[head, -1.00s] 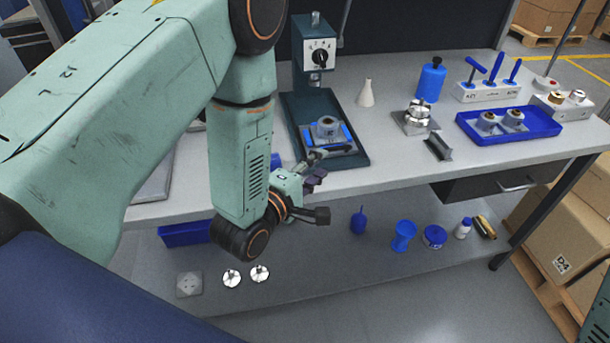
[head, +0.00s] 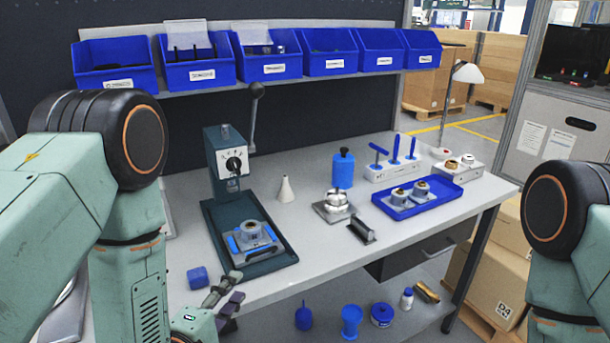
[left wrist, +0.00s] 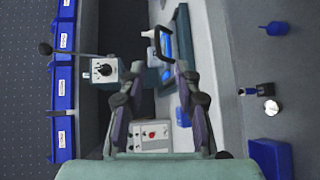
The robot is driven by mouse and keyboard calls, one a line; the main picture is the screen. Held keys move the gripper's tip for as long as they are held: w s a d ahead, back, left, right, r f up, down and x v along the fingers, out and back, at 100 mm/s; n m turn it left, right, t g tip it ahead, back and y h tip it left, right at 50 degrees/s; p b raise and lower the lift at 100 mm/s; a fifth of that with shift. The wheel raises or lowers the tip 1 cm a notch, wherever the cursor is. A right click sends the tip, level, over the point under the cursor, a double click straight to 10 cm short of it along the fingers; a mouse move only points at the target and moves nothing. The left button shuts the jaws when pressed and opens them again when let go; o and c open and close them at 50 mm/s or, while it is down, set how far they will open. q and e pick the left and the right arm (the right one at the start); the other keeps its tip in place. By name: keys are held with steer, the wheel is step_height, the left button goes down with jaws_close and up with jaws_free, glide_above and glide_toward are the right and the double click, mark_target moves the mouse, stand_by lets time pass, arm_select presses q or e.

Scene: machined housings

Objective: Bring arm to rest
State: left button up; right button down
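My left gripper (head: 232,288) is at the bench's front edge, in front of the press and left of its base. In the left wrist view (left wrist: 158,80) its two fingers stand apart with nothing held between them. My left arm comes in bent from the left. My right arm shows at the right edge of the head view, but its gripper is out of view. A round metal housing (head: 250,229) sits in a blue-and-grey fixture (head: 266,242) on the base of the dark green press (head: 222,160), clear of the gripper.
A small blue block (head: 197,278) lies on the bench close to the gripper. A blue tray (head: 440,201) with two housings, a blue bottle (head: 343,170) and a white cone (head: 285,190) stand farther right. Blue bins (head: 268,70) line a shelf above. Several blue items sit on the lower shelf.

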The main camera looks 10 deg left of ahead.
arm_select(q)
steer(key=s+a+f+m+g+y+b, duration=0.1)
steer(key=s+f+m+g, duration=0.35)
steer(key=f+m, duration=0.2)
steer(key=s+a+f+m+g+y, duration=0.1)
steer(key=s+f+m+g, duration=0.2)
steer(key=s+f+m, duration=0.35)
steer(key=s+a+f+m+g+y+b, duration=0.1)
steer(key=s+a+f+m+g+b, duration=0.1)
steer(key=s+f+g+b, duration=0.3)
steer(key=s+f+g, duration=0.1)
steer(key=s+f, duration=0.2)
steer(key=s, duration=0.3)
steer(key=s+f+m+g, duration=0.1)
steer(key=s+f+g, duration=0.1)
steer(key=s+f, duration=0.2)
steer(key=shift+s+a+f, duration=0.15)
steer(key=shift+s+f, duration=0.15)
steer(key=shift+s, duration=0.85)
